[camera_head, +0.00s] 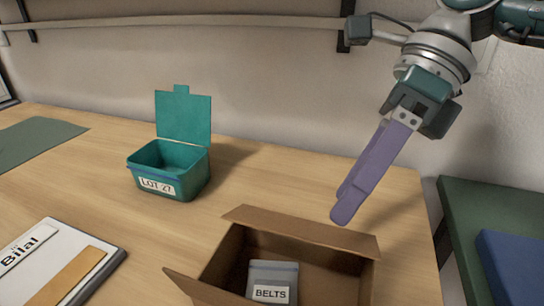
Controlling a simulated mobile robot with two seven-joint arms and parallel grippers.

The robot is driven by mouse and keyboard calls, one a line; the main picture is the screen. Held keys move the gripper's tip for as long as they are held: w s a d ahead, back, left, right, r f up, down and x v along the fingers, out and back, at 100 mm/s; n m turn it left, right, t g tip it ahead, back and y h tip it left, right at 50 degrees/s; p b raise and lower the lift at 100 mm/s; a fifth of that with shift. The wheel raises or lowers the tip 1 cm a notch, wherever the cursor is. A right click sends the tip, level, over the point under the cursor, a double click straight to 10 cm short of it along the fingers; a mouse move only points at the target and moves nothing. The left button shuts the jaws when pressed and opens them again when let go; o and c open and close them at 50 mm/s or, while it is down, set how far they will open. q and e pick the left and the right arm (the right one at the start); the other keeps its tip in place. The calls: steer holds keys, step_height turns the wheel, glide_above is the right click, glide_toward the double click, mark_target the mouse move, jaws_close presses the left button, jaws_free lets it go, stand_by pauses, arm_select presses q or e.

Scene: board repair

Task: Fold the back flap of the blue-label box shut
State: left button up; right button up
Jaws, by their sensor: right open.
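An open brown cardboard box (333,284) stands at the bottom centre, cut off by the lower edge of the view. No blue label shows on the part of it in view. Its back flap (300,231) is folded outward, away from the opening. A left flap (186,287) also sticks outward. Inside lies a grey packet (285,272) marked BELTS. My right gripper (344,204) has long purple fingers, is open and empty, and hangs above the table behind the right part of the back flap, apparently not touching it. My left gripper is out of view.
A teal box (176,184) labelled LOT 27 stands at the back left with its lid up. A clipboard (97,243) marked Bilal lies at the lower left, near a green mat (38,137). A green surface with a blue object (515,262) is at the right. The table between is clear.

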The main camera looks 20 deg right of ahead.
mark_target(314, 230)
steer(key=a+f, duration=0.2)
steer(key=a, duration=0.1)
steer(key=shift+s, duration=0.4)
steer(key=shift+a+f, duration=0.2)
steer(key=shift+f, duration=0.05)
steer(key=shift+c, duration=0.2)
